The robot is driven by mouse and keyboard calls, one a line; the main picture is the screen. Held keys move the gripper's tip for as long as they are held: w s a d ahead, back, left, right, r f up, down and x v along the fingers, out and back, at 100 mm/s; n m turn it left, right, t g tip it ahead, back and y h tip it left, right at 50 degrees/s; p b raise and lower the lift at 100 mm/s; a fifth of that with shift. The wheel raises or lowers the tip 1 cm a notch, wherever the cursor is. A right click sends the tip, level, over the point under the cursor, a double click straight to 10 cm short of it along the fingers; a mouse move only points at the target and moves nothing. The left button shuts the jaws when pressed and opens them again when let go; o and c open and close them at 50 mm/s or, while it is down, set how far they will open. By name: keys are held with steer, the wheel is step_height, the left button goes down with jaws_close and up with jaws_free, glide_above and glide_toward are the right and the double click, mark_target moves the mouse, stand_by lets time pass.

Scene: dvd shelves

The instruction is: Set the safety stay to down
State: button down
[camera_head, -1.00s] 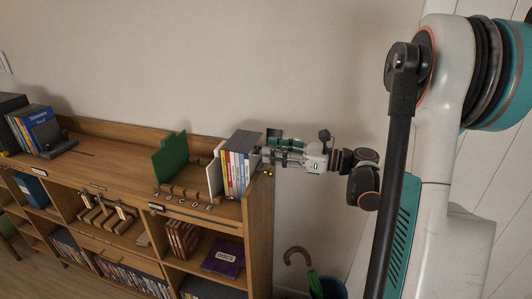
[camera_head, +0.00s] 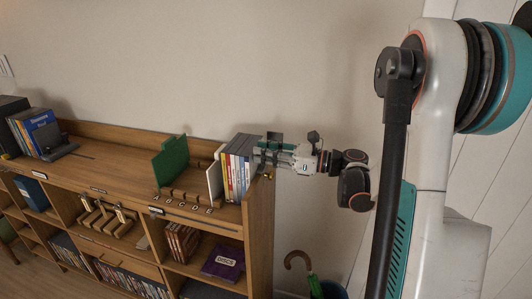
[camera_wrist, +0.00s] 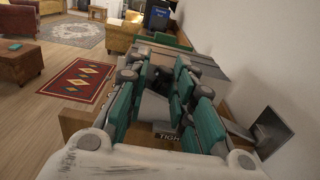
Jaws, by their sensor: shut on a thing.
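My gripper (camera_head: 262,153) is at the right end of the shelf top, beside the upright row of cases (camera_head: 240,166). In the wrist view its teal-padded fingers (camera_wrist: 158,105) are closed around a grey piece (camera_wrist: 154,108) between them, most of which they hide. I cannot tell for sure whether this piece is the safety stay, nor whether it stands up or down. A label reading "TIGH…" (camera_wrist: 166,136) shows below the fingers, partly covered. A small grey plate (camera_wrist: 272,130) stands to the right of the fingers, near the wall.
A green divider (camera_head: 171,160) and a white panel (camera_head: 215,180) stand left of the cases, above lettered slots. A small brass knob (camera_head: 268,176) is at the shelf end. The wall is close behind.

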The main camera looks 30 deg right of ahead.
steer(key=f+b, duration=0.1)
steer(key=f, duration=0.1)
steer(key=f+n+b, duration=0.1)
steer(key=f, duration=0.1)
steer(key=shift+s+a+b, duration=0.15)
steer(key=shift+s+b, duration=0.05)
steer(key=shift+b, duration=0.15)
steer(key=shift+r, duration=0.1)
steer(key=c, duration=1.8)
jaws_free()
steer(key=shift+o, duration=1.3)
steer(key=shift+w, duration=0.1)
